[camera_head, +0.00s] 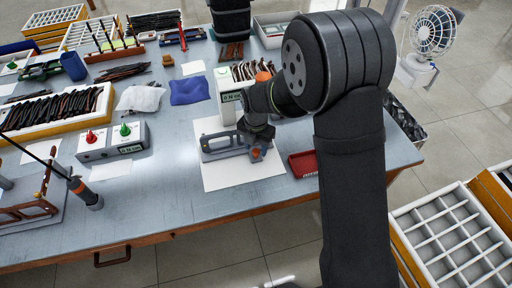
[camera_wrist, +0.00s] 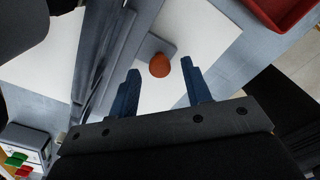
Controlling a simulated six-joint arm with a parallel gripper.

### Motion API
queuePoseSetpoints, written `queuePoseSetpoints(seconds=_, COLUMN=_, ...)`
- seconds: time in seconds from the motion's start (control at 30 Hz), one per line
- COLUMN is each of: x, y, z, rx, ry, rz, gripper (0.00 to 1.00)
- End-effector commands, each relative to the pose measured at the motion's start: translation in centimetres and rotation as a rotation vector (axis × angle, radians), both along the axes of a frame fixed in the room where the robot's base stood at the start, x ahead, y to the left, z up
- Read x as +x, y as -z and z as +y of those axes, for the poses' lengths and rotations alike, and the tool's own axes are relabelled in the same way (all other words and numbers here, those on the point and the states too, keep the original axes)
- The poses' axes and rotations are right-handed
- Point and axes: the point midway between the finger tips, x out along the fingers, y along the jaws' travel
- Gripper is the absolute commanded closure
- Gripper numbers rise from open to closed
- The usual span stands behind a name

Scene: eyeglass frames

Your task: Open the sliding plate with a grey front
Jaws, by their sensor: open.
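A grey metal fixture (camera_head: 224,144) lies on a white sheet (camera_head: 243,178) on the table in the head view. An orange knob (camera_head: 256,153) shows at its right end. In the wrist view the grey fixture (camera_wrist: 108,45) runs along the left, and the orange knob (camera_wrist: 159,65) sits at the edge of a grey plate (camera_wrist: 150,47). My gripper (camera_wrist: 160,70) is open, its two blue fingers on either side of the knob in this view. I see gaps between fingers and knob. In the head view my gripper (camera_head: 257,129) is above the fixture's right end, its fingers mostly hidden.
A red tray (camera_head: 304,163) lies just right of the sheet. The table front (camera_head: 185,205) is clear.

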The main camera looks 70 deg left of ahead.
Motion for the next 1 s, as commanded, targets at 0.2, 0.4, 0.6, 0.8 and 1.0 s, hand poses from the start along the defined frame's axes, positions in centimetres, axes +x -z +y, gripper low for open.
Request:
queuePoseSetpoints(seconds=0.2, x=0.0, y=1.0, z=0.0, rx=0.001, ry=0.0, rz=0.0, gripper=0.55)
queuePoseSetpoints(seconds=0.4, x=0.0, y=1.0, z=0.0, rx=0.001, ry=0.0, rz=0.0, gripper=0.55)
queuePoseSetpoints(seconds=0.6, x=0.0, y=1.0, z=0.0, rx=0.001, ry=0.0, rz=0.0, gripper=0.93)
queuePoseSetpoints(seconds=0.8, x=0.0, y=1.0, z=-0.1, rx=0.001, ry=0.0, rz=0.0, gripper=1.0)
queuePoseSetpoints(seconds=1.0, x=0.0, y=0.9, z=-2.7, rx=-0.001, ry=0.0, rz=0.001, gripper=1.0)
